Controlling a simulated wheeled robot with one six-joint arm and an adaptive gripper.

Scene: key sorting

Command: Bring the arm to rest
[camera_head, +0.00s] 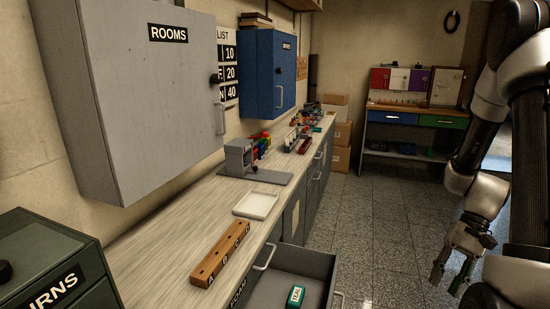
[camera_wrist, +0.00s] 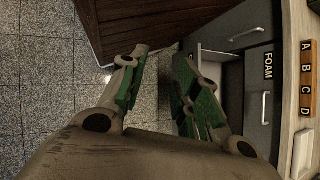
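My gripper (camera_head: 449,282) hangs at the right in the head view, over the tiled floor and out to the right of the open drawer. In the wrist view my gripper (camera_wrist: 160,62) has its two green-padded fingers apart, with nothing between them. My arm comes down from the upper right of the head view, bent at its joints. The gripper touches nothing that I can see.
The open drawer (camera_head: 318,268) juts out below the counter (camera_head: 158,238) and holds a green TEAL box (camera_head: 296,296). A wooden A-B-C-D block (camera_head: 221,254) and a white tray (camera_head: 257,204) lie on the counter. Tiled floor (camera_head: 370,222) is clear beyond.

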